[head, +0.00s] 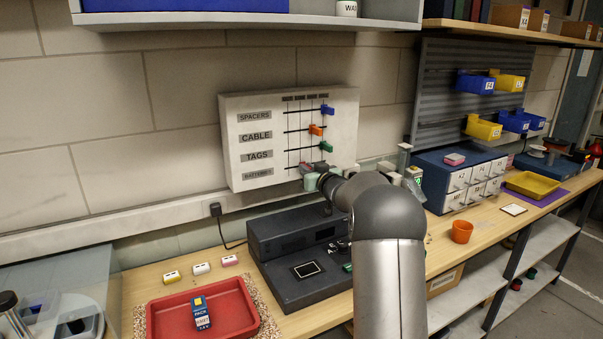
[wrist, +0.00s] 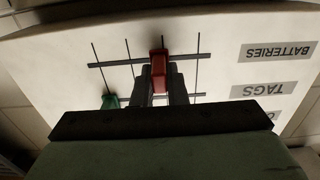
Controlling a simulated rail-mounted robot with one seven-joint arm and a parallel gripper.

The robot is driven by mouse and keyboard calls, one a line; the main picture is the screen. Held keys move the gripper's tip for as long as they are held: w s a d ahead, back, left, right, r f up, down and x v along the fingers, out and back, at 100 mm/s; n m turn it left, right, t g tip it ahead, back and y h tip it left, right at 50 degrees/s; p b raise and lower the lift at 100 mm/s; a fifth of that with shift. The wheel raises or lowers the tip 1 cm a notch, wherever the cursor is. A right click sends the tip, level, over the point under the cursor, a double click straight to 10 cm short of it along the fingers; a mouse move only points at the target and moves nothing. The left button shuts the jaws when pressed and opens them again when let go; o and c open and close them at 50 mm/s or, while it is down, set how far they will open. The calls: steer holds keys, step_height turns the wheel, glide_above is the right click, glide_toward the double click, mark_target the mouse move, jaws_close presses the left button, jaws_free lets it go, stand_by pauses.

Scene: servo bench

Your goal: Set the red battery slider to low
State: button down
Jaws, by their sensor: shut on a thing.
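The white slider board (head: 240,160) hangs on the wall with labelled rows. The red battery slider (head: 307,168) is on the bottom row in the head view, partly hidden by my gripper (head: 312,178). In the wrist view, which shows the board upside down, the red slider (wrist: 158,68) sits between the two fingers of my gripper (wrist: 160,76), which is shut on it. There it stands at about the second upright line counted from the BATTERIES label (wrist: 279,52). The column headings (head: 305,97) are too small to read.
A blue slider (head: 328,110), an orange slider (head: 316,130) and a green slider (head: 326,147) sit on the rows above. Below the board stand a dark device (head: 290,240) and a red tray (head: 165,320). Small drawers (head: 455,180) stand to the right.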

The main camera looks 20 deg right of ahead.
steer(key=shift+a, duration=0.3)
steer(key=c, duration=1.4)
jaws_free()
steer(key=shift+c, duration=0.2)
steer(key=shift+d, duration=0.1)
steer(key=shift+s, duration=0.1)
steer(key=s+d+b, duration=0.1)
steer(key=s+b, duration=0.2)
steer(key=s, duration=1.4)
steer(key=shift+s+b, duration=0.2)
steer(key=shift+b, duration=0.1)
steer(key=shift+a, duration=0.1)
